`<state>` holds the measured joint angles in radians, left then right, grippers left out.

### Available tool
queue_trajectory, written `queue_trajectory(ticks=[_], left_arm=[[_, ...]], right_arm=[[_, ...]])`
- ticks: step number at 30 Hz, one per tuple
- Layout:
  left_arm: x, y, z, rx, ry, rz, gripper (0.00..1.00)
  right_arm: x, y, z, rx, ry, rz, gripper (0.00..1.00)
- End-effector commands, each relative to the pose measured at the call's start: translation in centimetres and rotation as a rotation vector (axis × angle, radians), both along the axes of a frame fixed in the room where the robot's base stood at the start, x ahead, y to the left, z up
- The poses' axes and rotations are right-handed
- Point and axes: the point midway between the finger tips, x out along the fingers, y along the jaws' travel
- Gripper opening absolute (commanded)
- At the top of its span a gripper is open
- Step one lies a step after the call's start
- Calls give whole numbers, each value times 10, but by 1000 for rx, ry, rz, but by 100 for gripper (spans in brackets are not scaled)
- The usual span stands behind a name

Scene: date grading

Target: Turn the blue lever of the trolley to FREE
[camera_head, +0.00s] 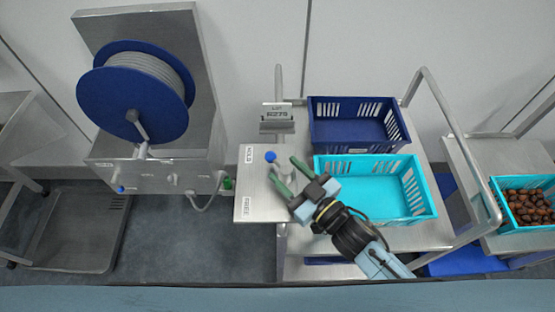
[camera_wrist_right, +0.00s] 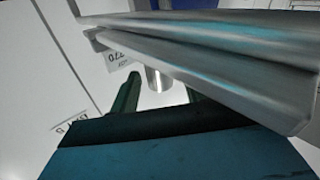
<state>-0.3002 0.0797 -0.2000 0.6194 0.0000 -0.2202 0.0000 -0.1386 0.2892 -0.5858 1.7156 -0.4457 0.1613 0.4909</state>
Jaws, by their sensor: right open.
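The blue lever's ball knob (camera_head: 270,156) shows on the pale plate (camera_head: 252,181) at the left end of the trolley. It stands level with the upper label, HOLD (camera_head: 248,153); the lower label, FREE (camera_head: 247,206), is further toward me. The rest of the lever is hard to make out. My right gripper (camera_head: 285,174) is open over the plate, its green fingers beside the knob and apart from it in the picture. In the right wrist view, a short metal cylinder (camera_wrist_right: 158,79) shows between the fingers; no blue knob shows there. My left gripper is not in view.
The trolley carries a dark blue crate (camera_head: 355,137) and a turquoise crate (camera_head: 426,200) right of the plate. A lot sign (camera_head: 277,112) stands behind the plate. A metal bar (camera_wrist_right: 215,60) crosses close to the wrist camera. A cable reel (camera_head: 135,98) stands left.

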Motion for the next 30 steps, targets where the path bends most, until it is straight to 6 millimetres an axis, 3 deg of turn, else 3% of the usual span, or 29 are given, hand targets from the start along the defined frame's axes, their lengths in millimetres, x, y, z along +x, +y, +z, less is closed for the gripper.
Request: queue_trajectory(ticks=[7,19,28,30], left_arm=[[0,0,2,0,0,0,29],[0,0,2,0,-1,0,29],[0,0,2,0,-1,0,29],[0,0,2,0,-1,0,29]], right_arm=[[26,21,0,1,1,-1,46],[30,25,0,0,1,0,45],[30,25,0,0,1,0,6],[30,25,0,0,1,0,2]])
